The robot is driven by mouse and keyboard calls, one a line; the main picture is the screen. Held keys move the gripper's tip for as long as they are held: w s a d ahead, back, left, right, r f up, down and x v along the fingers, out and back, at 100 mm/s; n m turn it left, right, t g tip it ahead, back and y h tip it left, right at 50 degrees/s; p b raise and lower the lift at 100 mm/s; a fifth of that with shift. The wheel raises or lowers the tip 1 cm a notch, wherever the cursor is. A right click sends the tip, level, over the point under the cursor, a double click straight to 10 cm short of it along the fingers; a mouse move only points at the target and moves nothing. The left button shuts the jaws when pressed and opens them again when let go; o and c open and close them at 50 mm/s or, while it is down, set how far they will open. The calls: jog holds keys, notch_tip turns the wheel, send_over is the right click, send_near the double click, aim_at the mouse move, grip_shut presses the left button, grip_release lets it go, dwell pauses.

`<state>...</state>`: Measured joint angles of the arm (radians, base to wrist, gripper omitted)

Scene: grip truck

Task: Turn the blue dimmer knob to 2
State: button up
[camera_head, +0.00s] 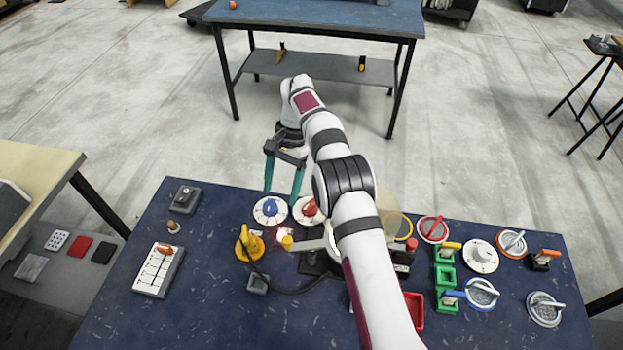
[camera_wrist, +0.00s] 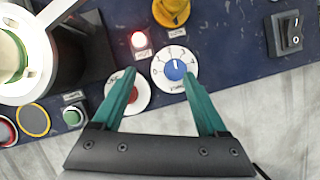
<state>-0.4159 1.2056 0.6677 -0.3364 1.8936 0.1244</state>
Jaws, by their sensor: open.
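The blue dimmer knob (camera_head: 269,208) sits on a round white dial (camera_head: 262,217) near the back edge of the blue table. In the wrist view the blue knob (camera_wrist: 175,70) is on its white numbered dial (camera_wrist: 160,82), beyond the fingertips; the numbers are too small to read surely. My gripper (camera_head: 282,196) has two teal fingers, spread open and empty, pointing down over the dials. In the wrist view my gripper (camera_wrist: 158,74) has its right finger by the dial's lower right edge and its left finger over the red knob's dial. I cannot tell its height above the knob.
A red knob (camera_head: 309,208) on a white dial stands close right of the blue one. A lit red lamp (camera_head: 284,234) and a yellow knob (camera_head: 249,242) are in front. A black rocker switch (camera_head: 185,198) lies left. Levers and buttons crowd the right side.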

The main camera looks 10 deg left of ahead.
jog(key=d+r, duration=0.5)
jog(key=d, duration=0.3)
jog(key=shift+w+d, duration=0.2)
jog(key=shift+d, duration=0.1)
jog(key=s+d+r+t, duration=0.2)
jog(key=s+d+r, duration=0.8)
jog(key=s+r, duration=0.35)
jog(key=s+d+f+t, duration=0.1)
jog(key=s+d+f, duration=0.1)
jog(key=s, duration=0.7)
jog(key=s+d+f+m+t, duration=0.1)
jog(key=s+d+f, duration=0.1)
jog(key=s, duration=0.6)
jog(key=shift+s+f, duration=0.15)
jog(key=shift+s, duration=0.25)
